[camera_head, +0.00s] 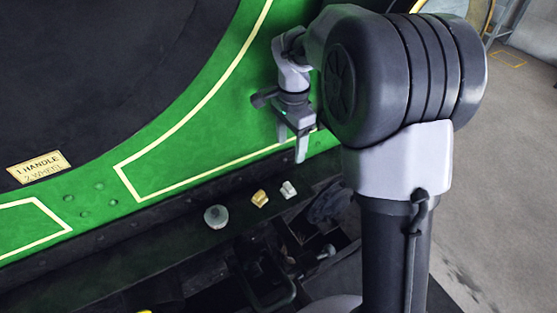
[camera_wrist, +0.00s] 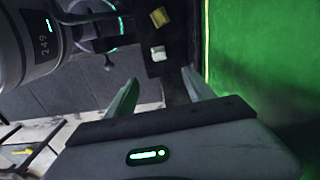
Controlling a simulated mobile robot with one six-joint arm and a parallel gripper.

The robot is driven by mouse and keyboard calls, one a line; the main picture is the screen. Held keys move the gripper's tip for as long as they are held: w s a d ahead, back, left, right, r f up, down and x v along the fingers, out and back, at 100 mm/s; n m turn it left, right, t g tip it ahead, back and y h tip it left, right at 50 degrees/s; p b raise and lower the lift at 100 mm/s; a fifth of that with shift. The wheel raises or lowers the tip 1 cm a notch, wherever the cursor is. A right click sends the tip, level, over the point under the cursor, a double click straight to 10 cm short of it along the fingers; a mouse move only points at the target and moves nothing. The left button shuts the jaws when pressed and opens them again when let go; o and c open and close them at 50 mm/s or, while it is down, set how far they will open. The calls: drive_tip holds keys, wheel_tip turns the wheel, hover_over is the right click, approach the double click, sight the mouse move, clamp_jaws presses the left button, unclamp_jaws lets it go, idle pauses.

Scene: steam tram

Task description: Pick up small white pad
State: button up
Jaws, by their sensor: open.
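The small white pad (camera_head: 289,189) lies on the dark ledge below the green panel, at the right end of a short row of small items. It also shows in the wrist view (camera_wrist: 158,54), beyond the gap between the fingertips. My gripper (camera_head: 291,145) is open and empty, with its fingers pointing down above the ledge. It is above the white pad and apart from it. In the wrist view both fingers of the gripper (camera_wrist: 160,80) stand spread, with nothing between them.
A small yellow block (camera_head: 260,198) lies just left of the pad, and a round grey-green item (camera_head: 215,217) lies further left. The green panel (camera_head: 190,140) rises close behind the ledge. Dark metal fittings (camera_head: 270,270) stand in front. Open floor (camera_head: 510,190) is at right.

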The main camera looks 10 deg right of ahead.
drive_tip(key=b, duration=0.5)
hover_over(288, 186)
drive_tip(key=f, duration=1.2)
drive_tip(key=shift+w+d+f, duration=0.15)
drive_tip(key=shift+w+f, duration=0.05)
drive_tip(key=shift+w, duration=0.05)
drive_tip(key=f+b, duration=0.1)
drive_tip(key=f, duration=0.2)
drive_tip(key=f+b, duration=0.1)
drive_tip(key=f, duration=0.1)
drive_tip(key=shift+s+f+b, duration=0.25)
drive_tip(key=shift+f+b, duration=0.1)
drive_tip(key=shift+r, duration=0.15)
clamp_jaws()
